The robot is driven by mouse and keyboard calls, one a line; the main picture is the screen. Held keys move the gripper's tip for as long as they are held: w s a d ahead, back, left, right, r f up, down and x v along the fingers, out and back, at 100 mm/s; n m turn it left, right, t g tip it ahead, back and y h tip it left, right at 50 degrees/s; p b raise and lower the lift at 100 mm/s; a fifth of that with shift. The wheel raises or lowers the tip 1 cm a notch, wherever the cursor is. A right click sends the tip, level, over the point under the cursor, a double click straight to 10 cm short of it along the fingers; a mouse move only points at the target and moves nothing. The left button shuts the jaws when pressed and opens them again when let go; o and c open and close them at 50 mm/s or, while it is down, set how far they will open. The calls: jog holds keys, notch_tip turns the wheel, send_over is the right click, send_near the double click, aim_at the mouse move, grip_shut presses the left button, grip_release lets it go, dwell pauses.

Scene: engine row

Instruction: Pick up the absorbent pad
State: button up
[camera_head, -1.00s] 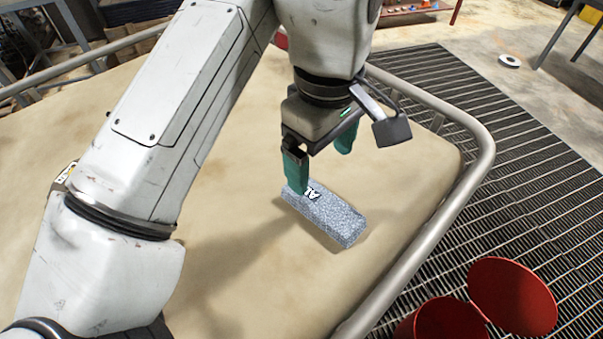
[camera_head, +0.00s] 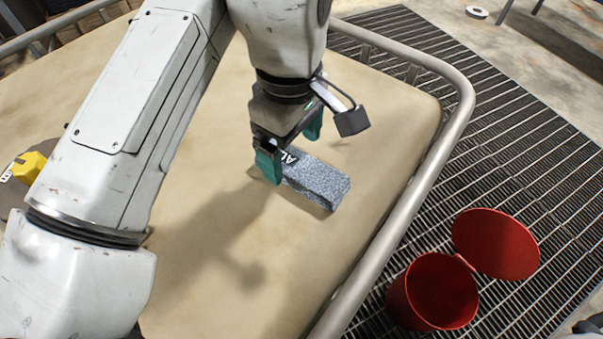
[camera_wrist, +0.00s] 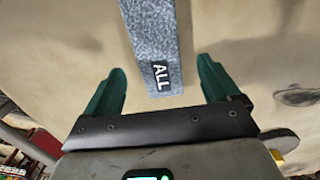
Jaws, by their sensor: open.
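The absorbent pad (camera_head: 318,184) is a grey speckled block with a dark "ALL" label, lying on the tan padded surface. It also shows in the wrist view (camera_wrist: 158,45), where its labelled end lies between my two green fingertips, with a gap on each side. My gripper (camera_head: 290,150) is open over the labelled end of the pad. In the wrist view, my gripper (camera_wrist: 162,88) has its fingers spread on either side of the pad's near end. One finger hides part of the pad's left end in the head view.
The tan surface (camera_head: 225,240) has a raised metal tube rail (camera_head: 450,125) along its right side. Beyond it is a dark floor grating (camera_head: 520,130) with an open red bin (camera_head: 435,292). A yellow object (camera_head: 30,167) lies at the left, partly behind my arm.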

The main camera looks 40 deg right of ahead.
aim_at(295, 163)
notch_tip(295, 163, down, 4)
jog(key=b, duration=0.2)
jog(key=shift+s+r+b, duration=0.15)
jog(key=shift+r+b, duration=0.1)
jog(key=shift+b, duration=0.15)
jog(key=c, duration=1.1)
jog(key=shift+r, duration=0.15)
jog(key=shift+c, duration=0.2)
jog(key=shift+r+p, duration=0.7)
jog(key=shift+p, duration=0.3)
jog(key=s+r+p, duration=0.1)
jog(key=r+p, duration=0.1)
jog(key=s+r+p, duration=0.1)
jog(key=r+p, duration=0.1)
jog(key=s+r+p, duration=0.1)
jog(key=r+p, duration=0.1)
jog(key=shift+a, duration=0.1)
jog(key=s+a+r, duration=0.1)
jog(key=s+r, duration=0.4)
jog(key=s, duration=0.6)
jog(key=shift+r, duration=0.25)
